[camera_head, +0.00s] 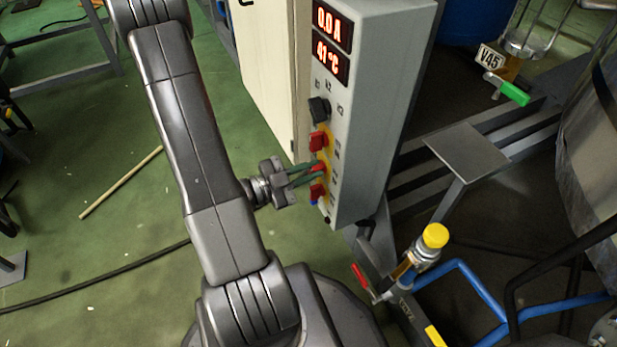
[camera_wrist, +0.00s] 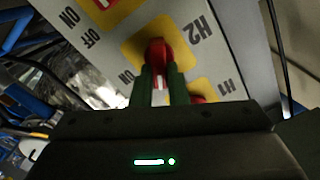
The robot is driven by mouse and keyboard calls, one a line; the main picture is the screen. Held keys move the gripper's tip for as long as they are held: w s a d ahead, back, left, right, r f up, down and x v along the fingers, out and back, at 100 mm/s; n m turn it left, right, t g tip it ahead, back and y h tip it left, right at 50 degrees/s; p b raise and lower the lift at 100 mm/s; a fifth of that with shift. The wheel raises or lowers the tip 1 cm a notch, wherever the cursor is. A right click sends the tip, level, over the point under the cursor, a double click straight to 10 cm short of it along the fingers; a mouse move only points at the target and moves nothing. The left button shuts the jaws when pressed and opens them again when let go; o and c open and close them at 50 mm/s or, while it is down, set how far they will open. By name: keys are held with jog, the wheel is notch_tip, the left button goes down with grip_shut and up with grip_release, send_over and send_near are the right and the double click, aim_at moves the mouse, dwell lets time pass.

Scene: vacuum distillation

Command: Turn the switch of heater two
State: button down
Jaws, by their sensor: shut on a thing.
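The grey control box (camera_head: 372,110) stands upright with a column of red switches on yellow plates. The heater two switch, a red knob (camera_wrist: 157,52) on a yellow plate marked H2, is in the middle of the wrist view. In the head view the same switch (camera_head: 318,168) is partly covered by my fingers. My gripper (camera_wrist: 159,80) is shut on this red knob, with its green fingers on either side of it. The gripper also shows in the head view (camera_head: 312,173), reaching the box from the left. The fingers hide part of the knob and its plate.
Another red switch (camera_head: 318,140) is just above, with a black knob (camera_head: 319,108) over it. The H1 switch (camera_wrist: 197,99) is close beside my fingers. A cream cabinet (camera_head: 268,70) stands behind the box. A yellow-capped valve (camera_head: 435,236) and blue pipes are at lower right. Green floor is open at left.

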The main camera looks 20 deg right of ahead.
jog(key=shift+s+f+m+b, duration=0.15)
jog(key=shift+m+b, duration=0.7)
jog(key=shift+m, duration=1.1)
jog(key=shift+s+f+m+b, duration=0.15)
jog(key=shift+m+b, duration=0.75)
jog(key=shift+m, duration=1.1)
jog(key=shift+s+f+m+b, duration=0.1)
jog(key=shift+f+m+b, duration=0.15)
jog(key=shift+m+b, duration=1.15)
jog(key=shift+m+p, duration=0.55)
jog(key=shift+m, duration=0.1)
jog(key=c, duration=1.4)
grip_release()
jog(key=shift+w, duration=0.1)
jog(key=shift+c, duration=0.2)
jog(key=s+a+p, duration=0.1)
jog(key=a+p, duration=0.2)
jog(key=a, duration=1)
jog(key=shift+a, duration=0.4)
